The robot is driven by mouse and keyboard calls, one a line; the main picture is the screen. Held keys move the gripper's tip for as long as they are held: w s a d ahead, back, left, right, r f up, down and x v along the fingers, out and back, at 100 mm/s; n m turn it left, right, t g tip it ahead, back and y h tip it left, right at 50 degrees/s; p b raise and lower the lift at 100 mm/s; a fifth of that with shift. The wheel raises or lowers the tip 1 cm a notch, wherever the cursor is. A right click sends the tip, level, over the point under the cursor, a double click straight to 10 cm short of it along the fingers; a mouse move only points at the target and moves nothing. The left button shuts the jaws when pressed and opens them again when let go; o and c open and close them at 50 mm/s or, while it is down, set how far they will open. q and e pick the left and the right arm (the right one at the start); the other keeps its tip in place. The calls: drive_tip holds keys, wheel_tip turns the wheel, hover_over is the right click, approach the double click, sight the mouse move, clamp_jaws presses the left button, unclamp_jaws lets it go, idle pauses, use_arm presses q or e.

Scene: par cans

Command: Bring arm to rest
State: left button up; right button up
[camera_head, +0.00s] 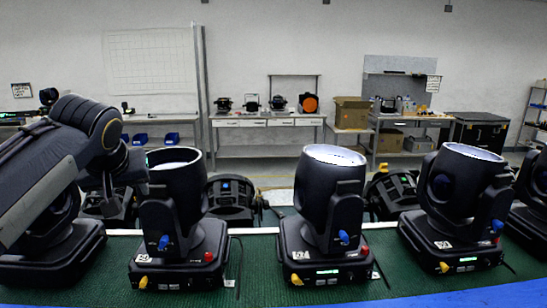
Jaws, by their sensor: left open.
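My left arm comes in from the left, bent at a big dark joint, with its far end pointing down. My left gripper (113,190) is at the end of it, open, just left of a black par can (178,195). It partly overlaps dark equipment behind it, so its fingertips are hard to make out. I see nothing held in it. A second par can (329,200) stands upright in the middle and a third (459,200) stands to the right. My right gripper is not in view.
The par cans stand in a row on a green mat (262,258) with a blue front edge (440,299). One more is partly behind my left arm, another is cut off at the right. Dark fixtures (231,198) sit behind the row. Workbenches (268,121) line the far wall.

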use_arm(q)
drive_tip(key=s+d+f+m+g+h, duration=0.1)
drive_tip(key=s+d+f+h, duration=0.2)
drive_tip(key=s+f, duration=1)
drive_tip(key=s+d+f+m+g+h, duration=0.1)
drive_tip(key=s+d+f+h, duration=0.2)
drive_tip(key=s+f, duration=1)
drive_tip(key=shift+s+d+m+h, duration=0.3)
drive_tip(key=shift+s+d, duration=0.65)
drive_tip(key=shift+d, duration=0.2)
drive_tip(key=shift+r, duration=0.1)
